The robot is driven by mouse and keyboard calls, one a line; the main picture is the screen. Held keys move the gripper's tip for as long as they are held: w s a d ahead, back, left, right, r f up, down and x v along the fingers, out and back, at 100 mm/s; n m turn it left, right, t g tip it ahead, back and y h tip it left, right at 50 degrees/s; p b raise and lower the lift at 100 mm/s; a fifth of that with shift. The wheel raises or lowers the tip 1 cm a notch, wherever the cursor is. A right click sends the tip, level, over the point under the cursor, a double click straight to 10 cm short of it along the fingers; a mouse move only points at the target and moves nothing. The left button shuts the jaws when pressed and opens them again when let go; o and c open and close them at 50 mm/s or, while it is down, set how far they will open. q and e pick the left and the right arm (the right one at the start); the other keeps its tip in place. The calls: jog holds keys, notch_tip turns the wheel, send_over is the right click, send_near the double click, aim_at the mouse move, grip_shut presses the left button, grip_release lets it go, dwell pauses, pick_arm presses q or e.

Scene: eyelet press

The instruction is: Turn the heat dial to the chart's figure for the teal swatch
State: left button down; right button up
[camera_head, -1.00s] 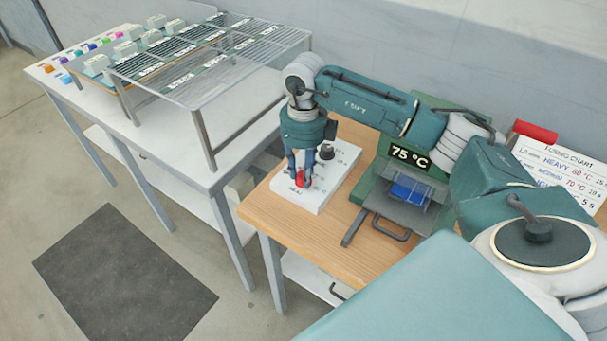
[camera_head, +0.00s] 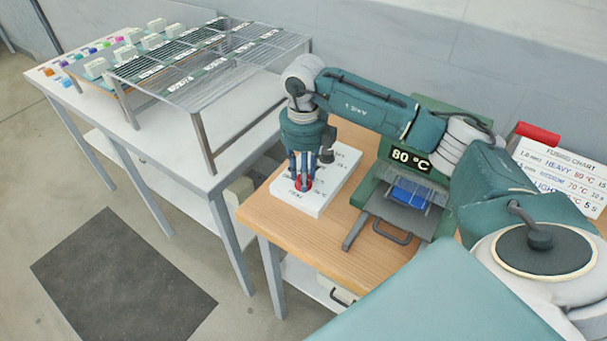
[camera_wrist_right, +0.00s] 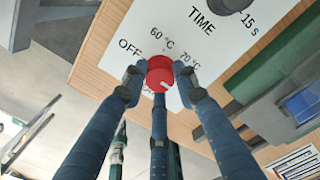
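The red heat dial (camera_head: 308,184) sits on a white control panel (camera_head: 318,203). In the right wrist view the dial (camera_wrist_right: 160,72) is between printed marks OFF, 60 °C and 70 °C; a finger hides the mark below. My right gripper (camera_head: 303,183) points down with its fingers closed around the dial's sides. The press display (camera_head: 411,158) reads 80 °C. The fusing chart (camera_head: 563,172) lists HEAVY 80 °C, MEDIUM 70 °C and a partly hidden LIGHT row. My left gripper is out of view.
The green press (camera_head: 369,187) with a grey tray and blue piece stands right of the panel on the wooden table (camera_head: 270,222). A dark TIME dial (camera_wrist_right: 228,4) is beyond the heat dial. A wire rack (camera_head: 205,140) stands on the left table.

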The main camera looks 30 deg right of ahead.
jog(key=o, duration=0.4)
jog(key=shift+r, duration=0.1)
jog(key=shift+r, duration=0.1)
notch_tip(320, 180, up, 12)
dwell(0.7)
